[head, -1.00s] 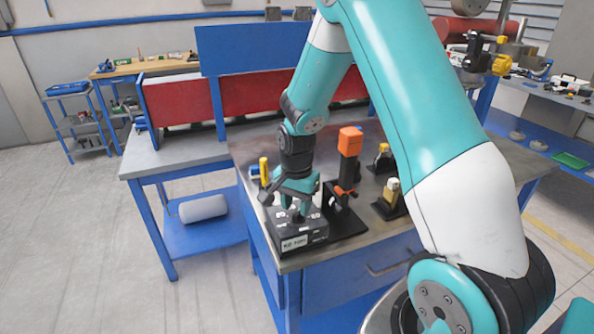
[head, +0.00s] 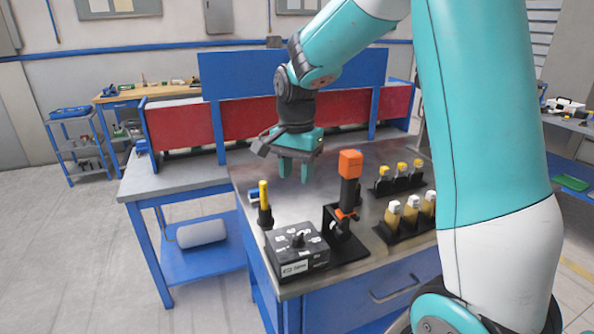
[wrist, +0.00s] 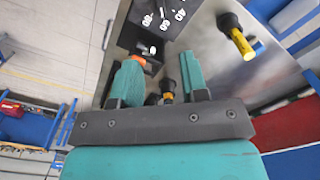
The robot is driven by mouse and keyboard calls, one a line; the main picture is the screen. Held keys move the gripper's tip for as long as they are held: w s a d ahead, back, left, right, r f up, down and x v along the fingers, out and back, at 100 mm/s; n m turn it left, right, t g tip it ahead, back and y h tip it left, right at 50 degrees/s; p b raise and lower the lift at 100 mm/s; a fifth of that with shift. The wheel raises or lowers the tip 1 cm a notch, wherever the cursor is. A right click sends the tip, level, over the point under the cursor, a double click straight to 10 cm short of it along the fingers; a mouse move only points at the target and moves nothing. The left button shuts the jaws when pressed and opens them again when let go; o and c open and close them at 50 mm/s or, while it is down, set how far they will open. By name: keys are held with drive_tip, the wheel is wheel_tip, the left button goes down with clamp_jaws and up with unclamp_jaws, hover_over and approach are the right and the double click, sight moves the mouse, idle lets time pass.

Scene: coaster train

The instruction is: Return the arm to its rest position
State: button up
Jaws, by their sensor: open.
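My gripper (head: 294,170) is open and empty, with its teal fingers pointing down above the metal-topped workbench (head: 330,165). It is up and behind the black box with a dial (head: 297,250), clear of it. My arm reaches in from the right and bends down to the gripper. In the wrist view the two fingers (wrist: 160,85) stand apart. The dial box (wrist: 150,30) is at the top there, and the orange-topped tool (wrist: 135,65) shows partly behind the left finger.
An orange-and-black tool on a stand (head: 349,180) is right of the dial box. A yellow-handled tool (head: 264,200) stands at the left edge. A blue panel (head: 290,75) rises behind.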

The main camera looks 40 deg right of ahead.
idle(0.3)
drive_tip(key=s+a+r+n+y, duration=0.3)
drive_tip(key=s+a+n+y, duration=0.1)
drive_tip(key=s+a+n, duration=1.6)
drive_tip(key=shift+s+a, duration=0.85)
drive_tip(key=shift+s, duration=0.1)
